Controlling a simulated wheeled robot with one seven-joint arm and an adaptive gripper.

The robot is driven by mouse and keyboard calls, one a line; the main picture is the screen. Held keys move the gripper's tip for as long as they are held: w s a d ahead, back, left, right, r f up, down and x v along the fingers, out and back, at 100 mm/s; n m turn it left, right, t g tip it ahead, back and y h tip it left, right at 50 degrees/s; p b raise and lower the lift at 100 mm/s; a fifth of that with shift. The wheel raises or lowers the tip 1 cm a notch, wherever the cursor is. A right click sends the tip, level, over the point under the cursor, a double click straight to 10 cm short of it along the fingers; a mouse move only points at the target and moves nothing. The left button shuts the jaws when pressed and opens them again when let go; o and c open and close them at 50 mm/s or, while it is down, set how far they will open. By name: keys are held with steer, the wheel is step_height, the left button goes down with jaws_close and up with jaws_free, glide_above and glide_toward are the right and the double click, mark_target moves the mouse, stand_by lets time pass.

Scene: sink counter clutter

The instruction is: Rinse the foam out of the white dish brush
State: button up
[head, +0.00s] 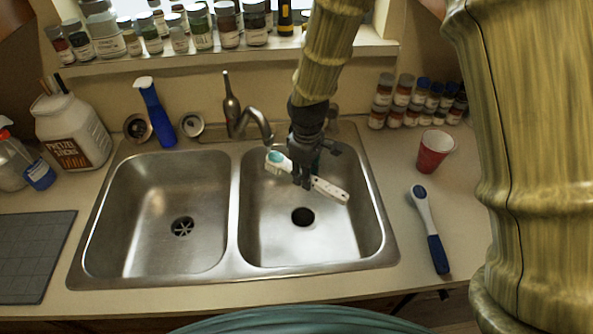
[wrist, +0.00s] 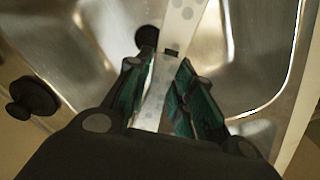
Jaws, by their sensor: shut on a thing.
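The white dish brush (head: 330,188) is held over the right sink basin (head: 345,230), near the faucet (head: 255,122). Its handle points to the lower right and its head, with a teal patch (head: 275,157), is at the upper left near the spout. My gripper (head: 303,178) is shut on the brush's handle. In the wrist view the handle (wrist: 181,22) runs between the green-padded fingers of my gripper (wrist: 160,95). The brush head is out of the wrist view. I cannot tell whether water is running or whether foam is on the bristles.
The left basin (head: 150,220) is empty. A blue-handled brush (head: 430,230) and a red cup (head: 434,150) stand or lie on the right counter. Small jars line the sill and back right.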

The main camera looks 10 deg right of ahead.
steer(key=shift+s, duration=0.1)
steer(key=s+d+p, duration=0.1)
steer(key=s, duration=0.6)
steer(key=shift+s+d, duration=0.25)
steer(key=shift+s, duration=0.1)
stand_by(0.5)
stand_by(0.7)
stand_by(0.5)
steer(key=s+r+p, duration=0.4)
steer(key=s, duration=0.1)
steer(key=shift+d, duration=0.45)
steer(key=shift+w+f, duration=0.1)
stand_by(0.7)
